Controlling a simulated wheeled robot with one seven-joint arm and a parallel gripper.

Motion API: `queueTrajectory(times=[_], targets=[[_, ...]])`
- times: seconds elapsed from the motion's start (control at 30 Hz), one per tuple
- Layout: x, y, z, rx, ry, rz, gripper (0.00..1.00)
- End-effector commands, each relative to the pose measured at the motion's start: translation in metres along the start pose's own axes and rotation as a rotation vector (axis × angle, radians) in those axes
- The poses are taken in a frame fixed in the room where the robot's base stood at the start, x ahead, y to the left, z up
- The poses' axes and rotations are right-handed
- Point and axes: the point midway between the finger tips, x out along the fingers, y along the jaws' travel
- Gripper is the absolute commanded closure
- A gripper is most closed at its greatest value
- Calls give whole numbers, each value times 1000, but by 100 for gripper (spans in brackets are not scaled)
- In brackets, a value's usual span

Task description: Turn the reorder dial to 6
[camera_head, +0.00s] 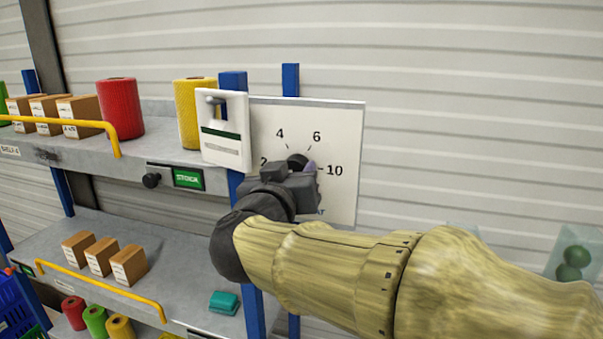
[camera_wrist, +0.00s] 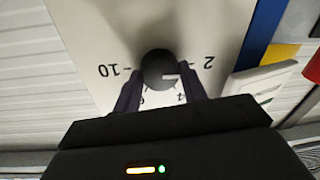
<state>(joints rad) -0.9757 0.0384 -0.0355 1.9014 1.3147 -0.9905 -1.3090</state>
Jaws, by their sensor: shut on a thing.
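The reorder dial (camera_head: 297,160) is a round black knob on a white panel (camera_head: 345,120) with printed numbers. The head view shows 2, 4, 6 and 10 around it. My gripper (camera_head: 301,172) is in front of the panel and hides the lower part of the dial and the print below. In the wrist view, where the numbers appear upside down, the dial (camera_wrist: 158,66) sits between the two fingers of my gripper (camera_wrist: 160,75), which is shut on it. A pale pointer mark on the dial points right and slightly down, seemingly between 2 and 4.
Shelves at left carry a red roll (camera_head: 120,107), a yellow roll (camera_head: 190,110) and brown boxes (camera_head: 84,117). A black knob (camera_head: 151,180) sits beside a green STOCK label (camera_head: 188,178). Blue posts stand behind the panel.

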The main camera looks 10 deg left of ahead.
Motion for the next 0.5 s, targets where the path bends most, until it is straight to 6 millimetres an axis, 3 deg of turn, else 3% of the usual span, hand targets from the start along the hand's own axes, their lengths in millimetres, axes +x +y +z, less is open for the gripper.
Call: queueTrajectory(times=[0.5], targets=[[0, 0, 4, 251, 20, 3, 81]])
